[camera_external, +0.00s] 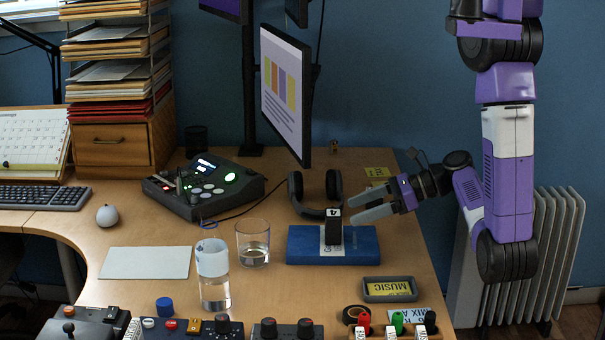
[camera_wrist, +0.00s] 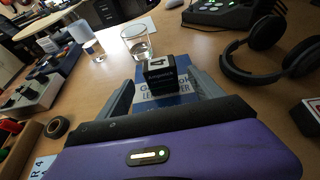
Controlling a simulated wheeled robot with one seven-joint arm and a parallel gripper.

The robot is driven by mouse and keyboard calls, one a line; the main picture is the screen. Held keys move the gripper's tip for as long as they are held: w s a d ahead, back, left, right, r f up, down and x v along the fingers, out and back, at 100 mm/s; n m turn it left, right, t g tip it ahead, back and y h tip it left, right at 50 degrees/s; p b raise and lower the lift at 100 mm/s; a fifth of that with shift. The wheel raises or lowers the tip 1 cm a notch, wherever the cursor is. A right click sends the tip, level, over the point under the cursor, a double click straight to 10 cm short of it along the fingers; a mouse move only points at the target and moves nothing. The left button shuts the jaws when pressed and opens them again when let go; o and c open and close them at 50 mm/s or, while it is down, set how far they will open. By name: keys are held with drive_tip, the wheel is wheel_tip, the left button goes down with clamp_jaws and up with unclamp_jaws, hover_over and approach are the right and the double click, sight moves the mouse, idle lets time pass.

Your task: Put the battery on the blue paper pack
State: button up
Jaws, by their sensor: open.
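The battery (camera_external: 333,231), a small black block with a white label marked 4, stands upright on the blue paper pack (camera_external: 361,246). In the wrist view my fingers (camera_wrist: 160,84) lie to either side of the battery with gaps visible. The palm hides the near part of the pack.
A glass (camera_external: 253,243) and a tumbler of water (camera_external: 213,284) stand left of the pack. Headphones (camera_external: 315,193) lie behind it. A framed MUSIC sign (camera_external: 390,289) lies in front of it. The monitor (camera_external: 286,92) rises behind. White paper (camera_external: 145,262) lies further left.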

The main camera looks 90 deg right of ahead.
drive_tip(key=shift+v, duration=1.1)
